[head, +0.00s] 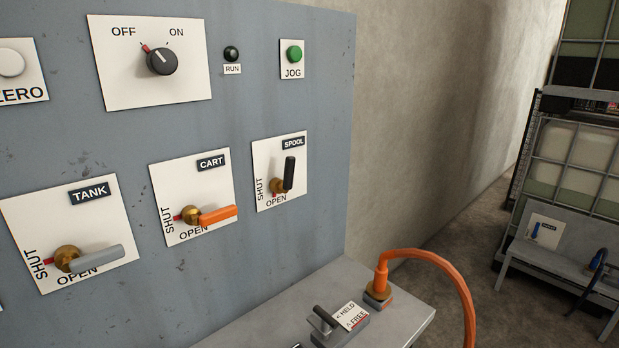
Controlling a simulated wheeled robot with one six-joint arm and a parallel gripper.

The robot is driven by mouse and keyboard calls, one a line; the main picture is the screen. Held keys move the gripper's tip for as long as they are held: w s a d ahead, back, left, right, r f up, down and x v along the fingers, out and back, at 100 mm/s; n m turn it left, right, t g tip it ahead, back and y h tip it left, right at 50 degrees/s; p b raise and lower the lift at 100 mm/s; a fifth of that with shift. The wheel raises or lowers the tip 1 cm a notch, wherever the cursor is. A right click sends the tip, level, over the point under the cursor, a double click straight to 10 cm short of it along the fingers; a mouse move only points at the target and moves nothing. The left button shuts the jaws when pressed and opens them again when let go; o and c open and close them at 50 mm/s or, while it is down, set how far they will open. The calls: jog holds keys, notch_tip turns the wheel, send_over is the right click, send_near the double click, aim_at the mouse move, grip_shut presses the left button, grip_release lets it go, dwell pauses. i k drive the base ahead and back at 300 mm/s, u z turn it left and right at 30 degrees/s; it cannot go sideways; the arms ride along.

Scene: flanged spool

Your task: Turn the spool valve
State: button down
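The spool valve is on the grey panel, on a white plate (270,193) marked SPOOL, SHUT and OPEN. Its black handle (289,173) stands nearly upright above and right of a brass hub (279,187). SHUT is written up the plate's left side and OPEN along its bottom. A small red mark shows left of the hub. My gripper is not in view, and nothing touches the handle.
The CART valve's orange handle (218,215) and TANK valve's grey handle (97,258) both point right. Above are an OFF/ON knob (162,62) and green JOG button (294,53). Below, a ledge (400,315) carries a HELD/FREE lever (326,318) and orange hose (450,270).

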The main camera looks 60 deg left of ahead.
aim_at(277, 186)
jog(key=z, duration=0.15)
jog(key=i, duration=0.3)
jog(key=u, duration=1.3)
